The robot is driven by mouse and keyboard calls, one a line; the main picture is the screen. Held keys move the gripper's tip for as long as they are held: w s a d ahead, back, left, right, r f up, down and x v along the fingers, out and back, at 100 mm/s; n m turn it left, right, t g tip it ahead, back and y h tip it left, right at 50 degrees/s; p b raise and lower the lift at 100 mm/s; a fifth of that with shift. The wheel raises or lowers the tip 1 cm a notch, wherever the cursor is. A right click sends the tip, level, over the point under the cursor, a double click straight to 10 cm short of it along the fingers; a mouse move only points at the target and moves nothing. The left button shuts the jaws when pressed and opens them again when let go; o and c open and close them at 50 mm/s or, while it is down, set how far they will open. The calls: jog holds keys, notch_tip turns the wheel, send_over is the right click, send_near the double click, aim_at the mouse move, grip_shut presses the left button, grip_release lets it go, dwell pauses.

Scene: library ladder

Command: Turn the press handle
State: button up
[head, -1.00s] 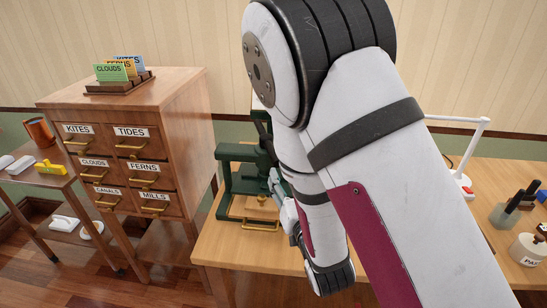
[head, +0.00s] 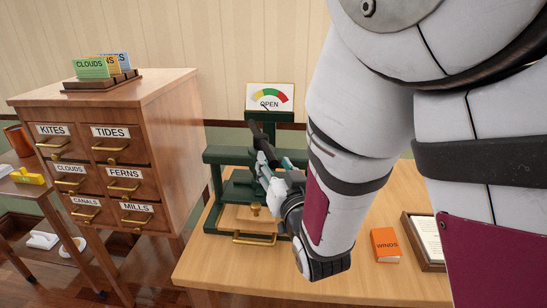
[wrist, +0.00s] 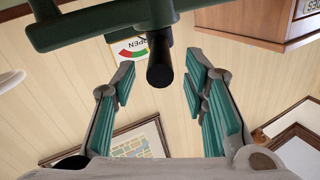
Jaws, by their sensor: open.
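The green press (head: 228,157) stands on the wooden table in the head view. Its black handle (head: 259,134) slants at the top front, and its grip end also shows in the wrist view (wrist: 160,68). My gripper (head: 269,170) is at the lower end of the handle, with its fingers pointing up. In the wrist view my gripper (wrist: 159,78) is open, and the black grip appears between the two teal fingertips, with a gap on each side. I cannot tell how deep the grip sits between them. A dial card reading OPEN (head: 269,97) stands above the press.
A wooden drawer cabinet (head: 158,120) stands left of the table (head: 215,270). An orange book (head: 385,244) and a framed sheet (head: 424,240) lie right of my arm. A brass-handled drawer or tray (head: 253,239) is low on the press. The table's front is clear.

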aim_at(269, 154)
jog(key=shift+x, duration=2.7)
grip_shut()
